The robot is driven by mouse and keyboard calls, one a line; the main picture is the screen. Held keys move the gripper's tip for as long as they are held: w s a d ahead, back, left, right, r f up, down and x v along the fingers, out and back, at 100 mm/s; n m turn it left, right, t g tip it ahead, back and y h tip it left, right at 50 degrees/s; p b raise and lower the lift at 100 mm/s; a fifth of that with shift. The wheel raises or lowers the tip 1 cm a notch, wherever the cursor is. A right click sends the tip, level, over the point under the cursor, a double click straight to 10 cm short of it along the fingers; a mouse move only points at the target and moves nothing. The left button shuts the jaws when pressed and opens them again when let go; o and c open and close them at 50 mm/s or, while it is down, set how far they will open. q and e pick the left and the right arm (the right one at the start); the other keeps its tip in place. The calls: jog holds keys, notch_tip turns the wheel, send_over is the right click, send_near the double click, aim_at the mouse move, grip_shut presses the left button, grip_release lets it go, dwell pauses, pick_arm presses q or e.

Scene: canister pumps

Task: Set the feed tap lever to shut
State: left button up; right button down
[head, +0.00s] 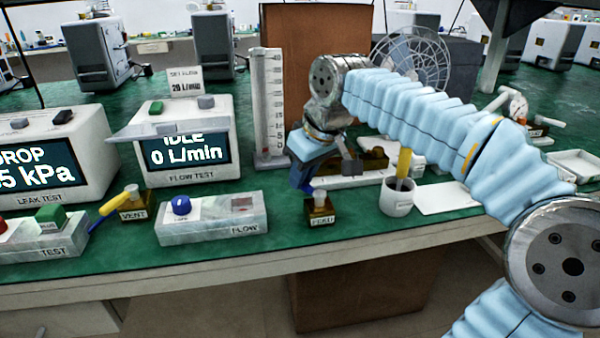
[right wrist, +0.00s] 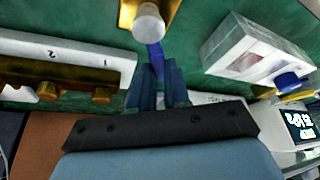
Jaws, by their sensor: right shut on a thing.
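The feed tap (head: 320,211) is a small brass block with a pale round top, labelled FEED, near the bench's front edge. In the right wrist view the feed tap (right wrist: 149,14) is at the top. Its blue lever (right wrist: 155,58) runs from the pale top down between my right fingers. My right gripper (right wrist: 159,88) is shut on this lever. In the head view my right gripper (head: 303,181) is just behind and left of the tap, hiding part of the lever. Shut markings on the tap cannot be made out. My left gripper is not in view.
The flow box (head: 212,229) with a blue knob stands left of the tap. The vent tap (head: 133,212) has a yellow and blue lever. A white cup (head: 397,203) stands to the right. A graduated column (head: 267,110) and flow test display (head: 188,152) stand behind.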

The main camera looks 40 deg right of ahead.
jog(key=c, duration=1.1)
grip_release()
jog(key=p+v, duration=0.2)
jog(key=v, duration=1.2)
jog(key=shift+s+f, duration=0.1)
